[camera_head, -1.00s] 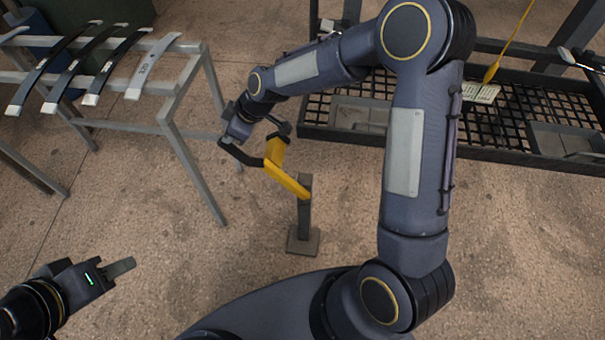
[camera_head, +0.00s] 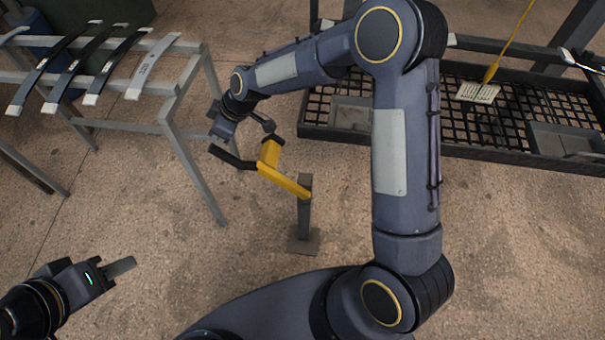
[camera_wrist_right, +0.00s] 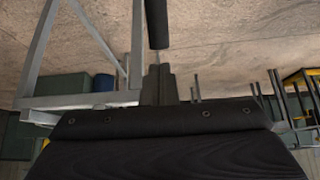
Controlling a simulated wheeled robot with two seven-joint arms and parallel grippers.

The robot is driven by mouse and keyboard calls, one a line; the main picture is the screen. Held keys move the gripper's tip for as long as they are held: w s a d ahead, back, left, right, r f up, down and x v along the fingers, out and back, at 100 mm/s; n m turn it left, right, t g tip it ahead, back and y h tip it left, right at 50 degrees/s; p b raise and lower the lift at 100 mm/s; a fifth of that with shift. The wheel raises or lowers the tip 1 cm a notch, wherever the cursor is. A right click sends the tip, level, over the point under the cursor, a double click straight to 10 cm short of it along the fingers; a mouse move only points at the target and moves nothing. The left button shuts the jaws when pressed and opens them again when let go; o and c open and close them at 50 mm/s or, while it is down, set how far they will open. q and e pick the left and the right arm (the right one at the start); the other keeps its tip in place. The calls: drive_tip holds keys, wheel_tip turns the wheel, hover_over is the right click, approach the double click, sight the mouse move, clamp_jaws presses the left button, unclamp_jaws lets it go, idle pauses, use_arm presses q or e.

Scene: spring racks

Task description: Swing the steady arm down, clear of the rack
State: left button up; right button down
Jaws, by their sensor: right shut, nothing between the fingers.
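The steady arm (camera_head: 284,181) is a yellow jointed bar on a short grey post (camera_head: 304,215), with a black handle (camera_head: 234,158) at its outer left end. It is tilted up to the left, in front of the rack (camera_head: 185,95) and to its right in the head view. My right gripper (camera_head: 219,137) is shut and empty, just above the handle; whether they touch is unclear. In the right wrist view, the shut fingers (camera_wrist_right: 159,82) point at a black bar (camera_wrist_right: 157,24), probably the handle. My left gripper (camera_head: 122,267) is at lower left, away from everything; its finger gap is hidden.
Several curved leaf springs (camera_head: 150,68) lie across the top of the grey rack. The floor between rack and post is clear.

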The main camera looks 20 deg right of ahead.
drive_tip(key=s+d+b, duration=0.2)
drive_tip(key=s+d, duration=0.1)
drive_tip(key=d, duration=0.2)
idle(0.4)
drive_tip(key=shift+s, duration=0.1)
idle(0.3)
drive_tip(key=s+d+r+m+p, duration=0.3)
drive_tip(key=s+d+r, duration=0.25)
drive_tip(key=r, duration=0.35)
drive_tip(key=s+d+r+m+t+h+p, duration=0.1)
drive_tip(key=s+d+r+m+p, duration=0.2)
drive_tip(key=s, duration=0.8)
drive_tip(key=s+d+r+m+t+h+p, duration=0.1)
drive_tip(key=s+d+r+m+p, duration=0.2)
drive_tip(key=s+d+r+m, duration=0.3)
drive_tip(key=s+r+m, duration=0.1)
drive_tip(key=s, duration=0.4)
drive_tip(key=shift+s, duration=0.4)
drive_tip(key=shift+d+r, duration=0.1)
